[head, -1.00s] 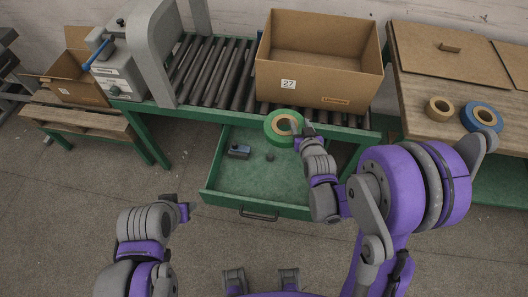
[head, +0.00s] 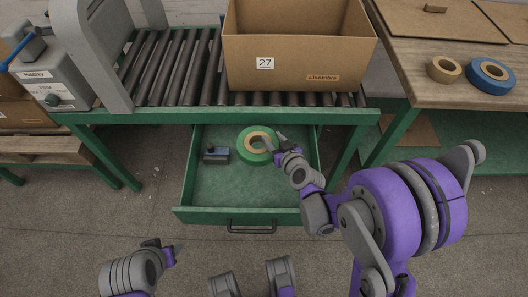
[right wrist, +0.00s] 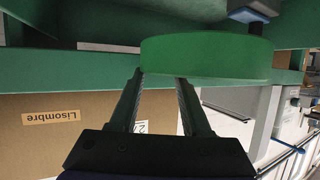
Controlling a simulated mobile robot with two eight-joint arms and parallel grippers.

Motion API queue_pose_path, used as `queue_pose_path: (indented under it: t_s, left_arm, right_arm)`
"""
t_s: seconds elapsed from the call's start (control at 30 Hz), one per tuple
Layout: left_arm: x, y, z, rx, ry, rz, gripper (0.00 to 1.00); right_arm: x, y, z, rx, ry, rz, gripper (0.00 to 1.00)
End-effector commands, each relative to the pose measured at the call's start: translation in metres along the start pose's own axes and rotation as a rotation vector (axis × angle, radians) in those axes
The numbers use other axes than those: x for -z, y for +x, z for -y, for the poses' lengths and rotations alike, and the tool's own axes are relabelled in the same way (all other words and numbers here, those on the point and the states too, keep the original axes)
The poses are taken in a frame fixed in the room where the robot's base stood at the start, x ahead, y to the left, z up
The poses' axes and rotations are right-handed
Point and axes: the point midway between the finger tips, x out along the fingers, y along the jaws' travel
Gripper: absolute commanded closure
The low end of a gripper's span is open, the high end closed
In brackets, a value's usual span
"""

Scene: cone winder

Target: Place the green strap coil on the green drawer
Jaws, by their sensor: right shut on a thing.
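The green strap coil (head: 245,149), a ring with a tan core, is held by my right gripper (head: 276,149) at its right side. In the right wrist view the coil (right wrist: 205,57) shows edge-on at the fingertips. In the head view the coil is over the inside of the open green drawer (head: 215,191); whether it touches the drawer floor I cannot tell. My left gripper (head: 160,250) is low at the left, away from the drawer, and its opening is unclear.
A small blue-grey block (head: 216,154) lies in the drawer left of the coil. A roller conveyor (head: 185,70) with a cardboard box (head: 295,65) is behind. A tan roll (head: 444,69) and a blue roll (head: 490,75) lie on the right table. The drawer's front half is clear.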

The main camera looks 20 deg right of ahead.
Motion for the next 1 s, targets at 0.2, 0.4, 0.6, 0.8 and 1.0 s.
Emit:
queue_pose_path:
  t_s: [0.2,0.4,0.6,0.8,1.0]
  left_arm:
    - [-0.009,0.029,0.000,0.000,0.000,0.010,0.50]
    - [-0.011,0.039,0.000,0.000,0.000,0.013,0.50]
    - [-0.012,0.042,0.000,0.000,0.000,0.014,0.50]
    - [-0.014,0.049,0.000,0.000,0.000,0.016,0.50]
    - [-0.015,0.052,0.000,0.000,0.000,0.016,0.50]
  right_arm:
    - [-0.056,0.024,-0.002,0.000,0.002,0.001,1.00]
    - [-0.080,0.033,-0.003,0.000,0.002,0.000,1.00]
    - [-0.077,0.047,-0.003,0.001,0.001,0.000,1.00]
    - [-0.071,0.075,-0.003,0.000,0.002,0.000,1.00]
    - [-0.078,0.076,-0.003,0.000,0.002,0.000,1.00]
